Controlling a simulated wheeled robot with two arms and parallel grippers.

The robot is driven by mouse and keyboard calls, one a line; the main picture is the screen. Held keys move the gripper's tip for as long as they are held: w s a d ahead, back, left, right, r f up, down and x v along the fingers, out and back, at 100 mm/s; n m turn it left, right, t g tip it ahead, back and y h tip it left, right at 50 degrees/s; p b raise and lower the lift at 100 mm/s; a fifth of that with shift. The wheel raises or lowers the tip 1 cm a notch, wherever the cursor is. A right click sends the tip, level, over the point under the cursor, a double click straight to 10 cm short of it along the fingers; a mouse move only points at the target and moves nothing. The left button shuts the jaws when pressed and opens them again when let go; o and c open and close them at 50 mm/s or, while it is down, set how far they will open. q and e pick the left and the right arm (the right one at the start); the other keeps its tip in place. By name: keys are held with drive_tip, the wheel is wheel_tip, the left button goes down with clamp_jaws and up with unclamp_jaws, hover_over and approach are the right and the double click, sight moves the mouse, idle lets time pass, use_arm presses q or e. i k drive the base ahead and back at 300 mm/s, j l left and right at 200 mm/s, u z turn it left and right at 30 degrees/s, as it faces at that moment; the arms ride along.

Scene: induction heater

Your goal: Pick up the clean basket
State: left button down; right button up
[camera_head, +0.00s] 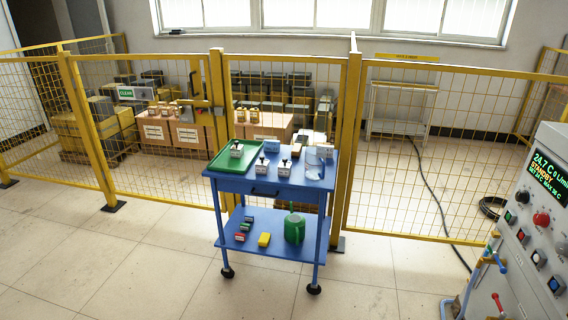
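A blue two-shelf cart (240,188) stands in the middle of the view. On its top left lies a green tray (218,166) holding a small dark-topped item (236,149). A few similar small items (284,168) stand to its right, near a clear container (315,162). A green sign that appears to read CLEAN (133,93) shows behind the fence at the left. I cannot tell for certain which thing is the clean basket. Neither of my grippers is in view.
A yellow mesh fence (398,160) runs behind the cart, with labelled boxes (187,135) beyond it. The lower shelf holds a green mug-shaped container (294,229) and a yellow block (264,240). A control console (540,225) stands at right. The floor in front is clear.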

sight(284, 168)
drive_tip(key=i+l+u, duration=0.45)
drive_tip(key=i+l, duration=1)
drive_tip(key=i, duration=0.05)
